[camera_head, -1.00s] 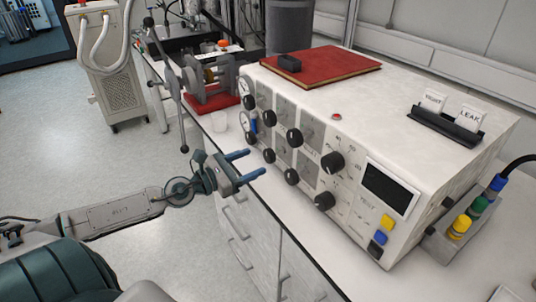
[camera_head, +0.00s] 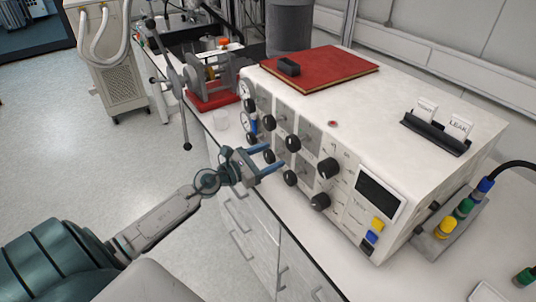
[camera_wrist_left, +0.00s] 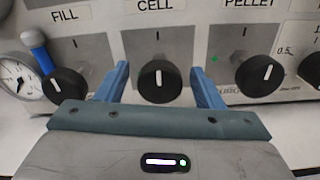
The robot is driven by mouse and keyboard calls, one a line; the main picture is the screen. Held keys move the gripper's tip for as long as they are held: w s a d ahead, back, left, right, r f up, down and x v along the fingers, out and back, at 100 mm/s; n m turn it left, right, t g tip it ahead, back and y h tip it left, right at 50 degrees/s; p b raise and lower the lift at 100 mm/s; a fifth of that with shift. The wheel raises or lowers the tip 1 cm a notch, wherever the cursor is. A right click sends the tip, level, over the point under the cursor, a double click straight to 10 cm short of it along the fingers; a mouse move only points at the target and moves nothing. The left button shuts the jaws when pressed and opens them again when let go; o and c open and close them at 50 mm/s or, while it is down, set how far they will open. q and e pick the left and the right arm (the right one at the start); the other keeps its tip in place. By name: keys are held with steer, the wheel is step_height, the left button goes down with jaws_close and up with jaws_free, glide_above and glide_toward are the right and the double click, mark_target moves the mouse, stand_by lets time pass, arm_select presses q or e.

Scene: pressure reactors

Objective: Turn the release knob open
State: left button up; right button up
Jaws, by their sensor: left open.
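My left gripper (camera_head: 273,157) is open and empty, close in front of the lower row of black knobs on the white instrument box. In the left wrist view its two blue fingers (camera_wrist_left: 159,68) point at the panel, one on each side of the knob under the label CELL (camera_wrist_left: 159,82). Whether they reach around it or stop short is hard to tell. The FILL knob (camera_wrist_left: 68,85) is to the left and the PELLET knob (camera_wrist_left: 260,75) to the right. I can read no "release" label. My right gripper is not in view.
A red book (camera_head: 320,70) lies on the box, with a card holder (camera_head: 435,133) to its right. A round gauge and a blue-handled lever (camera_wrist_left: 33,42) sit left of the FILL knob. A grey device on a red base (camera_head: 212,95) stands at the back left.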

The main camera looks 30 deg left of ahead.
arm_select(q)
steer(key=c, duration=1)
steer(key=shift+o, duration=0.2)
